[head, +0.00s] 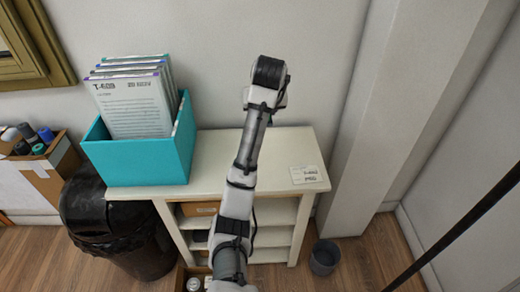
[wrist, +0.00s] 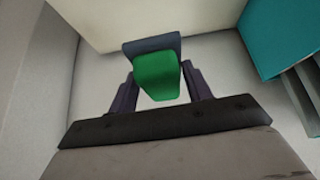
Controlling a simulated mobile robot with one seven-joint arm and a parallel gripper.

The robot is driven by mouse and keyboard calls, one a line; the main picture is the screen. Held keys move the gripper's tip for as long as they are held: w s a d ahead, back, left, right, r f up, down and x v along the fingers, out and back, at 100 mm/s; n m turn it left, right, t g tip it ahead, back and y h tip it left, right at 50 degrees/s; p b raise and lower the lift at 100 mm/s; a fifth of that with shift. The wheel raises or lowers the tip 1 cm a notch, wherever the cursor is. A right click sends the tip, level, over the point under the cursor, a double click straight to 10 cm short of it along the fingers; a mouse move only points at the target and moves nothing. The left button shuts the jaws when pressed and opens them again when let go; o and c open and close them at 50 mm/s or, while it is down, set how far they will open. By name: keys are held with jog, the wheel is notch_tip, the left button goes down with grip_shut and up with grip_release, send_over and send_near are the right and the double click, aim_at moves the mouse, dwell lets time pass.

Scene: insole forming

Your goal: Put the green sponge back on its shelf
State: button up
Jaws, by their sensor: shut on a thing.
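The green sponge (wrist: 157,76) is between the two dark fingers of my gripper (wrist: 160,84) in the wrist view. The gripper is shut on it. A dark grey-blue piece shows just beyond the sponge; I cannot tell whether it is part of it.
A teal box (head: 140,160) of upright documents stands on the unit's left end; it also shows in the wrist view (wrist: 275,35). A white label card (head: 305,174) lies at the right. A black bin (head: 125,235), a small grey bucket (head: 324,257) and a wall pillar (head: 385,130) flank the unit.

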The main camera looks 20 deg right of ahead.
notch_tip(320, 180, down, 20)
jog(key=shift+r, duration=0.1)
dwell(0.5)
jog(key=shift+f, duration=0.2)
jog(key=o, duration=0.9)
jog(key=shift+o, duration=0.2)
jog(key=shift+s+r, duration=0.2)
jog(key=shift+r, duration=0.3)
jog(key=b+v, duration=0.1)
jog(key=v, duration=1)
jog(key=shift+s+a+r, duration=0.1)
